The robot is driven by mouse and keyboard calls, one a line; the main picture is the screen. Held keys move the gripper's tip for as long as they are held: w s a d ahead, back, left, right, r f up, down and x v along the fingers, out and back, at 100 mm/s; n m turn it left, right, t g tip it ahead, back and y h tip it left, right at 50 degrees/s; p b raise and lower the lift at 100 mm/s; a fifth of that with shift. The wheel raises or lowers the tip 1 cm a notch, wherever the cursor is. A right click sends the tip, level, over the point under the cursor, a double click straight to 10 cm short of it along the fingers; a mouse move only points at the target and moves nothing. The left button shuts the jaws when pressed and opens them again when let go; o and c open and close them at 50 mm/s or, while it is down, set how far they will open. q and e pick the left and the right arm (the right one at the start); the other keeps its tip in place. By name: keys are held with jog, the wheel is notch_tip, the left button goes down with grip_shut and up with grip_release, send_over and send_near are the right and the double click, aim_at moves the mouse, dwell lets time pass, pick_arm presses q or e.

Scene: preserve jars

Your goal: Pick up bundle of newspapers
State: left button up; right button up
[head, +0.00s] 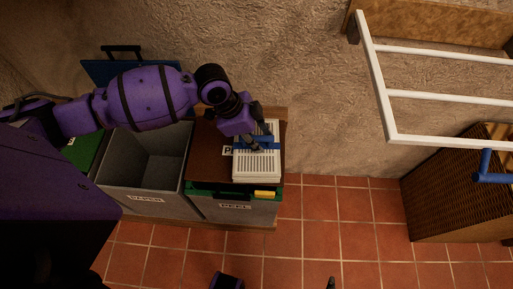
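The bundle of newspapers (257,168) is a pale block with rows of dark print and a blue band across it. It lies on a brown lid over the right-hand bin. My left gripper (262,139) comes down from the upper left, with its dark fingers at the blue band, over the bundle's middle. The fingers overlap the bundle in the head view; whether they are closed on it cannot be told. Part of the band and the bundle's upper left are hidden by the gripper. Only dark and purple pieces, probably of my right arm, show at the bottom edge.
An open, empty-looking grey bin (147,174) stands left of the lidded bin, with a raised blue lid (104,73) behind it. A yellow piece (264,194) sits at the right bin's front edge. A white rack (399,95) and wicker basket (452,197) stand right. Tiled floor (350,225) is clear between.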

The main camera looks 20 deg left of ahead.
pick_arm(q)
grip_shut()
jog(key=shift+w+r, duration=0.1)
